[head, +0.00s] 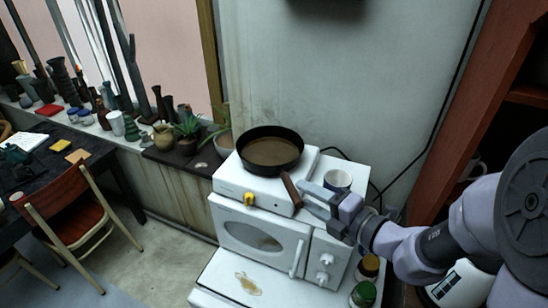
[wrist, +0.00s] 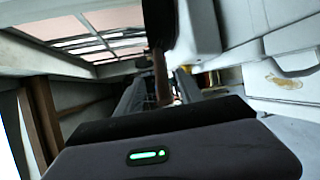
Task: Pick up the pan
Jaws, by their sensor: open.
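The dark pan (head: 271,150) sits on the white hot plate (head: 240,183), which stands on the microwave. Its brown handle (head: 292,192) points toward the front right. My gripper (head: 308,195) is open at the handle's end, coming in from the right. In the wrist view the handle (wrist: 160,76) appears between the two open fingers (wrist: 157,92), with the dark pan (wrist: 158,22) beyond. I cannot tell whether a finger touches the handle.
The white microwave (head: 262,238) is below. Two jars (head: 366,280) stand to its right. Potted plants (head: 188,128) and vases line the ledge at left. A reddish shelf (head: 470,110) is at right.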

